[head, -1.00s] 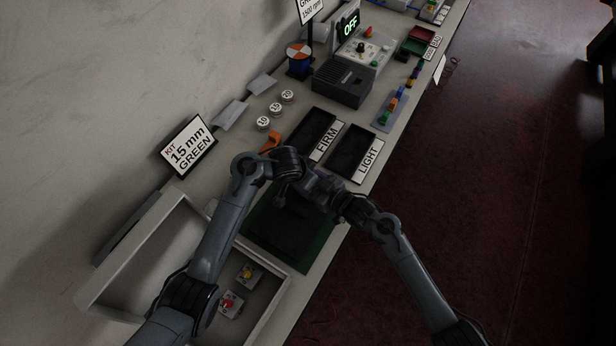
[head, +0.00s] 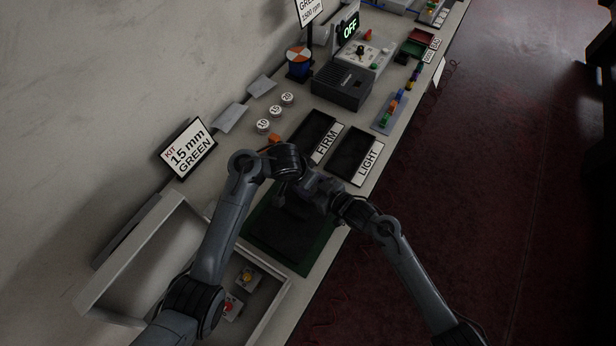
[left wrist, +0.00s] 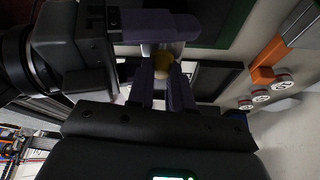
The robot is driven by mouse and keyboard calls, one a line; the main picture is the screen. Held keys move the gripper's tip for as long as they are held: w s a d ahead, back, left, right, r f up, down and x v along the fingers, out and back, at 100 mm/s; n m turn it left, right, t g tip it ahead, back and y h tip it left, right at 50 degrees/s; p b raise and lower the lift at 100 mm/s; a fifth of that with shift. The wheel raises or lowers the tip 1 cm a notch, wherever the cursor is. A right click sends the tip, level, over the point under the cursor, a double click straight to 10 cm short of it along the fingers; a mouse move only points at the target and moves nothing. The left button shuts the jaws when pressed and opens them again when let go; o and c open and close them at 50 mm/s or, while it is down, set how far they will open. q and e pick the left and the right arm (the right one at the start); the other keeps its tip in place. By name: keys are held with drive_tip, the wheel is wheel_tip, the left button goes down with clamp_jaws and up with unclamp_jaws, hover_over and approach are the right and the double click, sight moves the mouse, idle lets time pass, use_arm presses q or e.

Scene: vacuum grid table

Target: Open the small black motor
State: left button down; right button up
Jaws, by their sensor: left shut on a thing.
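My left gripper (head: 303,187) and my right gripper (head: 328,196) meet above the dark green mat (head: 262,240). In the left wrist view my left gripper (left wrist: 163,82) is shut on a small yellowish round part (left wrist: 162,64), with pale surfaces beside it. A purple finger of my right gripper (left wrist: 160,27) lies across just beyond it, close to the tips. Whether the right fingers are closed on something is hidden. I cannot make out the small black motor's outline; the grippers cover the spot in the head view.
Two black trays marked FIRM (head: 310,132) and LIGHT (head: 349,150) lie beyond the mat. A grey open tray (head: 140,240) with red and yellow parts is at lower left. An orange object (head: 274,139) and several round numbered weights (head: 275,111) stand near the wall.

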use_arm(q)
drive_tip(key=shift+r, duration=0.15)
use_arm(e)
drive_tip(key=shift+s+f, duration=0.15)
drive_tip(key=shift+f, duration=0.15)
use_arm(q)
drive_tip(key=shift+r, duration=1.9)
use_arm(e)
drive_tip(key=o, duration=1.4)
use_arm(q)
drive_tip(key=shift+s+f, duration=0.1)
use_arm(e)
drive_tip(key=shift+o, duration=0.8)
drive_tip(key=shift+r, duration=0.15)
drive_tip(key=shift+d+r, duration=0.1)
